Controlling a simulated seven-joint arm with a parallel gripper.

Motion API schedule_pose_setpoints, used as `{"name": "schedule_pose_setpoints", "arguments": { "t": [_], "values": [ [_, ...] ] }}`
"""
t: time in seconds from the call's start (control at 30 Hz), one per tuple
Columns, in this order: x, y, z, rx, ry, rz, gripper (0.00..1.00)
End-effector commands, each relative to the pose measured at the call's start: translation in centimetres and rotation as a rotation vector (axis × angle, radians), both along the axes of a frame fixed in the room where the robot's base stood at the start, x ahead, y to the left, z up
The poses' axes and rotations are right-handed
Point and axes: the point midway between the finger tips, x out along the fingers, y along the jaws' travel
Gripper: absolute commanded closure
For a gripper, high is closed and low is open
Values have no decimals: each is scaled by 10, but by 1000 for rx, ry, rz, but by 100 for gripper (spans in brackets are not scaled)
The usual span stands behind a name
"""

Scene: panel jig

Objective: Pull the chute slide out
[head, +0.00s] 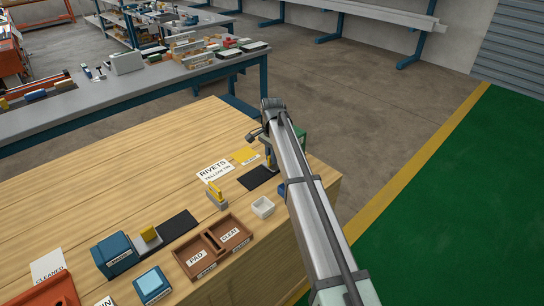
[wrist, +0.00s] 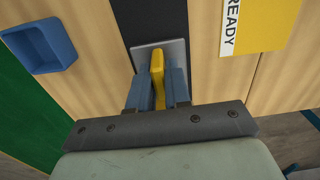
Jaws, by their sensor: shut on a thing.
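In the wrist view, a yellow upright tab (wrist: 157,62) stands on a grey plate (wrist: 176,50), which I take for the chute slide. The plate lies over a black strip (wrist: 146,18) on the wooden table. My gripper (wrist: 158,84) is shut on the yellow tab, with one blue finger on each side. In the head view, my gripper (head: 268,152) is at the table's far right part, above a black strip (head: 257,177). My arm hides much of the slide there.
A yellow card marked READY (wrist: 262,28) lies to the right in the wrist view, and a blue tray (wrist: 42,46) to the left.

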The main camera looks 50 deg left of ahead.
Motion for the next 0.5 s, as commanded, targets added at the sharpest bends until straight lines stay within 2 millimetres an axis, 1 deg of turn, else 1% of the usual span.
{"name": "schedule_pose_setpoints", "arguments": {
  "t": [0.37, 0.43, 0.5],
  "values": [
    [-1, 0, 0, 0, 0, 0, 100],
    [-7, -1, 0, 0, 0, 1, 100],
    [-20, -1, 0, 0, 0, 2, 100]
  ]
}}
